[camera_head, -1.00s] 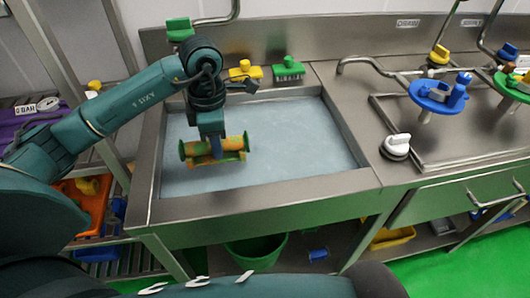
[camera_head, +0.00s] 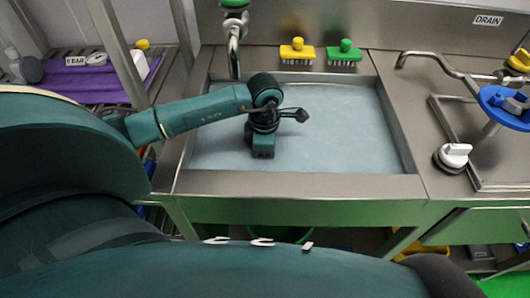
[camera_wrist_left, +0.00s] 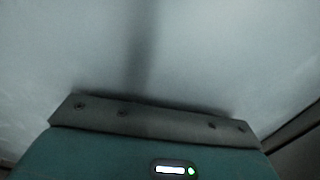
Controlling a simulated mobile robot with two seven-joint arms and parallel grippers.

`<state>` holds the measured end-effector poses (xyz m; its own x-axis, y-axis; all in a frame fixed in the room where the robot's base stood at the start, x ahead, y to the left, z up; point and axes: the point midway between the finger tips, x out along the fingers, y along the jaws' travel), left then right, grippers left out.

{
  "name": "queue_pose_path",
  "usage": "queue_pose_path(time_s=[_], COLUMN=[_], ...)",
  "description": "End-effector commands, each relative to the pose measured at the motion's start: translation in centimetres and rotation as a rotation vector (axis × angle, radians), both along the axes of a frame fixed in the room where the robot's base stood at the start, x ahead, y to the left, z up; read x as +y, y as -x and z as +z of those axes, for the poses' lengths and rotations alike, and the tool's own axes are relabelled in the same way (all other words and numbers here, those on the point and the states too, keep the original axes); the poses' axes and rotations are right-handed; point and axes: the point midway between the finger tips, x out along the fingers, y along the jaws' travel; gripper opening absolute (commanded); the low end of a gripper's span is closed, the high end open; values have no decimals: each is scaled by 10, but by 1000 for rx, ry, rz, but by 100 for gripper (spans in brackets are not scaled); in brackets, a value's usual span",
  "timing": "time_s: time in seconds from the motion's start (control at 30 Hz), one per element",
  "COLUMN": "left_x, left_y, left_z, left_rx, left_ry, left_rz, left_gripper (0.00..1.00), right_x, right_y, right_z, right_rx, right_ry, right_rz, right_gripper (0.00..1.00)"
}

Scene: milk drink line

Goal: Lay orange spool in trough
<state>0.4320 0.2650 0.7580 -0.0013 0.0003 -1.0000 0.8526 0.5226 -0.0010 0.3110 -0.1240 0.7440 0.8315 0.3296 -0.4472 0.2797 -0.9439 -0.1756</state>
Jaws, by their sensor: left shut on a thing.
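The trough (camera_head: 300,184) is a steel sink filled with cloudy pale blue liquid. My left arm reaches over its left part, and my left gripper (camera_head: 262,156) points down with its lower end cut off at the liquid's surface. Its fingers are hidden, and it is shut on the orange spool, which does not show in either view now. In the left wrist view only the gripper's housing (camera_wrist_left: 155,115) and a blurred grey-blue surface show. My right gripper is out of view.
A yellow brush (camera_head: 297,50) and a green brush (camera_head: 345,53) stand on the back ledge. A tap (camera_head: 234,55) rises behind the trough. A white knob (camera_head: 455,153) and a blue fitting (camera_head: 506,105) are on the right counter. The trough's right part is clear.

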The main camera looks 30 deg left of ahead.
Motion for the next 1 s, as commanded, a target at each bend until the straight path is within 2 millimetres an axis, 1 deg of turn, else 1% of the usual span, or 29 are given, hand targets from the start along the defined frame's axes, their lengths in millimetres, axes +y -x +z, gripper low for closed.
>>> queue_pose_path(time_s=[0.23,0.37,0.4,0.6,0.67,0.87,0.97,1.0], left_x=[0,0,0,0,0,0,0,0], left_y=[-1,-1,0,0,0,0,0,-1], left_z=[-1,-5,-5,-4,-4,-4,2,4], left_rx=[-3,-4,-2,-1,-1,-1,-1,-4], left_ry=[1,0,0,0,0,0,0,0], left_rz=[0,0,0,0,0,0,0,0], left_gripper=[0,0,32,49,52,52,52,52], right_x=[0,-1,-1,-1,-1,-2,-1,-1], right_y=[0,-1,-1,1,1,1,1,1], right_z=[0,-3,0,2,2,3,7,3], right_rx=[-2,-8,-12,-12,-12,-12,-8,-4], right_ry=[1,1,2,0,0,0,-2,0], right_rz=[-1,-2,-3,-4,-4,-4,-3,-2], right_gripper=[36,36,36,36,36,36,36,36])
